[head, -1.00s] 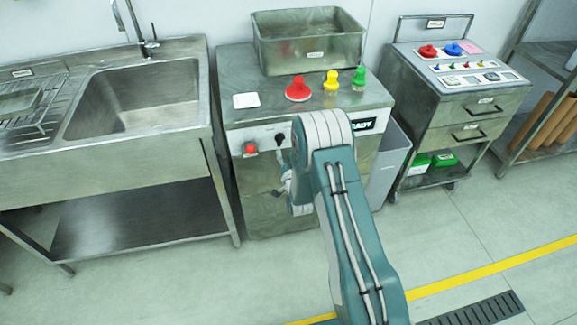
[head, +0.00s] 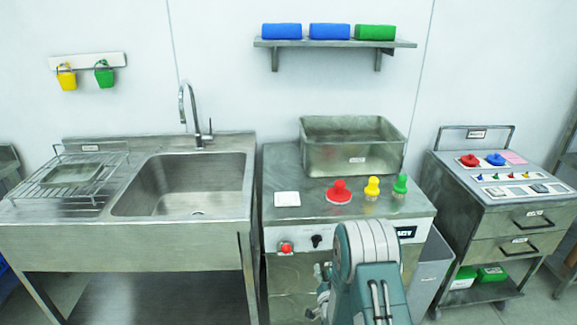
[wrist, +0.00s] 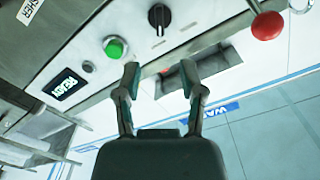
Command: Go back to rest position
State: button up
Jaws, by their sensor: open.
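My gripper (wrist: 160,76) is open and empty in the wrist view, its two fingers spread in front of a steel machine's control panel. The panel appears upside down there, with a green button (wrist: 115,47), a black knob (wrist: 159,17), a red knob (wrist: 267,26) and a lit display (wrist: 66,88). In the head view, my arm stands before the steel machine (head: 285,215). Only part of my gripper (head: 322,296) shows beside the arm, so its fingers are unclear there. The arm hides part of the machine's front.
A steel bin (head: 352,155) and red, yellow and green stoppers stand on the machine top. A sink (head: 185,190) is at left, a drawer trolley (head: 500,215) at right. A grey bin (head: 430,270) stands between machine and trolley. A wall shelf (head: 335,43) holds coloured blocks.

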jog(key=s+r+n+g, duration=0.1)
jog(key=s+r+g, duration=0.2)
jog(key=r, duration=0.8)
jog(key=s+r+n+g, duration=0.2)
jog(key=s+r+g, duration=0.1)
jog(key=r, duration=0.7)
jog(key=s+r+n+g, duration=0.1)
jog(key=s+r+g, duration=0.2)
jog(key=s, duration=1.1)
jog(key=s+r+n+g, duration=0.2)
jog(key=s+r, duration=0.3)
jog(key=s, duration=1)
jog(key=shift+s+r+g, duration=0.25)
jog(key=shift+r+g, duration=0.15)
jog(key=shift+g, duration=0.2)
